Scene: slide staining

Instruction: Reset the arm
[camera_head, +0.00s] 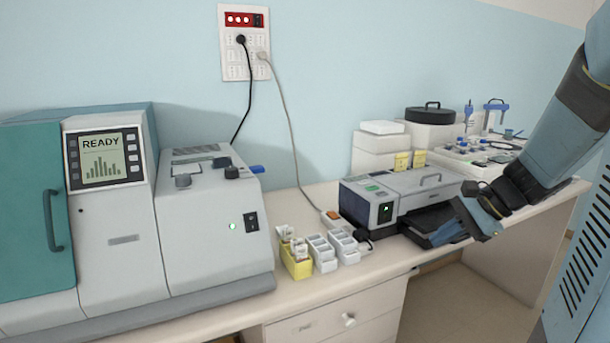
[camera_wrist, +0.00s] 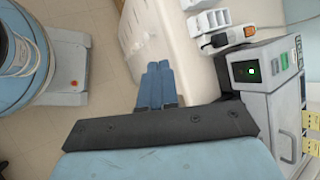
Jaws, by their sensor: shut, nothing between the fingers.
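My gripper (camera_head: 477,228) shows at the right of the head view, at the end of my blue and dark arm that comes in from the upper right. It is in front of the small grey staining machine (camera_head: 420,184) and over the bench's front edge. In the wrist view my gripper's two blue fingers (camera_wrist: 157,82) lie side by side, shut with nothing between them. They point toward the pale bench front. The machine also shows at the right of the wrist view (camera_wrist: 272,110), close beside my gripper.
A large teal and grey machine reading READY (camera_head: 103,160) fills the left of the bench. A yellow rack (camera_head: 297,265) and white racks (camera_head: 322,254) stand mid-bench. White boxes (camera_head: 376,152) and a tray of bottles (camera_head: 470,157) are at the back right. Floor space is open below the bench.

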